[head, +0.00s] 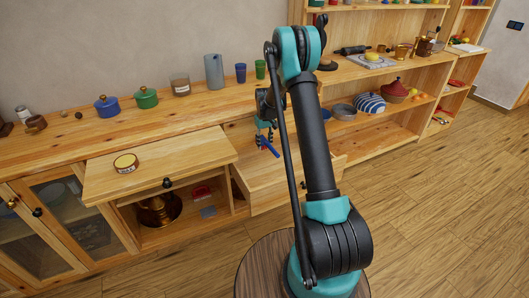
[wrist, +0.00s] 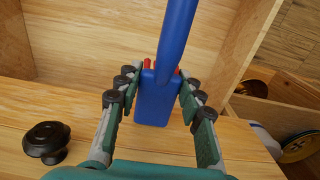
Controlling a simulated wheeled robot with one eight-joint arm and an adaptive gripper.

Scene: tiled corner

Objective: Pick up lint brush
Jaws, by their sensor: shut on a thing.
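The lint brush (wrist: 155,97) is blue with a long handle and a wide head, with small red bits at the head's edge. It sits between the two fingers of my gripper (wrist: 158,78), which is shut on it. In the head view, the brush's blue handle (head: 269,147) sticks out below my gripper (head: 264,134), over the open wooden drawer (head: 288,191). My arm hides part of that drawer. I cannot tell from these views how far the brush is above the drawer floor.
A black knob (wrist: 46,141) is on the drawer front. Pots, a grey cylinder (head: 214,71) and cups stand on the counter behind. Shelves with bowls are at right; the floor there is clear.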

